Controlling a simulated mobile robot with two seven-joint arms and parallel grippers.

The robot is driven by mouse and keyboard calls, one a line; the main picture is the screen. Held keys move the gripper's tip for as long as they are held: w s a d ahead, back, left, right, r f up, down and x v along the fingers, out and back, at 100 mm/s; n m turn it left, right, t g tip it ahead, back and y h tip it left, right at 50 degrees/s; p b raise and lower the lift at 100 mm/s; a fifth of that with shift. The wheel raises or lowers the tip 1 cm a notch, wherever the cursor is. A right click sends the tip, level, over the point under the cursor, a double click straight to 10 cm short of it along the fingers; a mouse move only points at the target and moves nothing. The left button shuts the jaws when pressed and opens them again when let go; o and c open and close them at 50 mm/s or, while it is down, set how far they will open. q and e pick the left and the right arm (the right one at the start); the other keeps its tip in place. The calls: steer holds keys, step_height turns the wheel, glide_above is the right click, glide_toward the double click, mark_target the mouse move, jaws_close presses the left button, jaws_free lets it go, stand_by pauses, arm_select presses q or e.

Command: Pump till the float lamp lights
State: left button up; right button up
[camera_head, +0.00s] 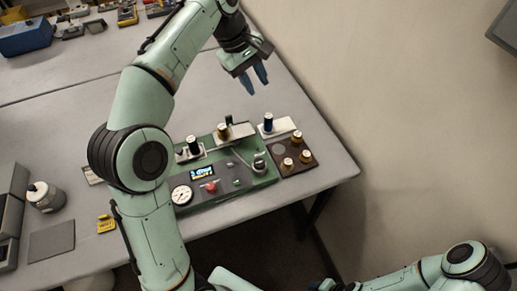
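A green panel (240,190) lies on the grey table. It bears a small lit display (201,173), a round white dial gauge (181,195), a red button (211,187) and a dark round fitting (259,166) with a hose. I cannot tell which part is the float lamp or the pump. My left gripper (254,79) is above the table, behind the panel and apart from it. Its two blue fingers point down with a gap between them, and nothing shows in it.
Dark-topped cylinders (193,144) and (268,122) stand on pale plates around the panel. A brown block (299,157) with several knobs sits at its right, near the table edge. A wall (400,120) rises at right.

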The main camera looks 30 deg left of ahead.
arm_select(q)
steer(key=shift+s, duration=0.15)
jaws_close()
stand_by(1.4)
